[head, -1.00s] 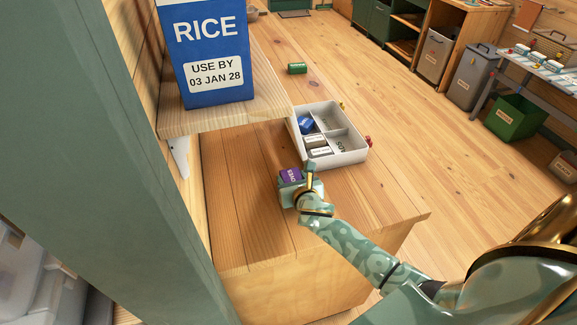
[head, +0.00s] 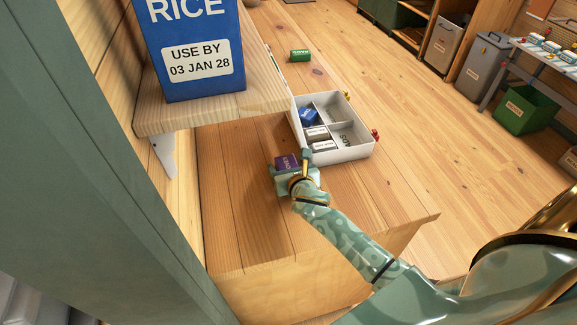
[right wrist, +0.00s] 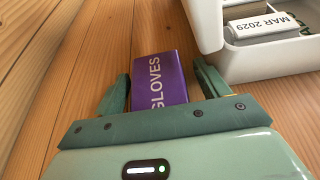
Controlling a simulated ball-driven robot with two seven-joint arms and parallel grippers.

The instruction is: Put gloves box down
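The gloves box (head: 287,162) is a small purple box with white lettering; it also shows in the right wrist view (right wrist: 160,80). It appears to rest on the wooden bench top (head: 235,220), left of the white tray. My right gripper (head: 291,173) is around it, one finger on each side. In the right wrist view the fingers (right wrist: 160,82) stand apart, with a gap on the box's right side and almost none on its left. The near end of the box is hidden behind the gripper's body. My left gripper is not in view.
A blue rice box (head: 195,50) stands on a shelf (head: 215,109) above the bench. A green box (head: 300,56) lies beyond the shelf. The bench's front right is bare.

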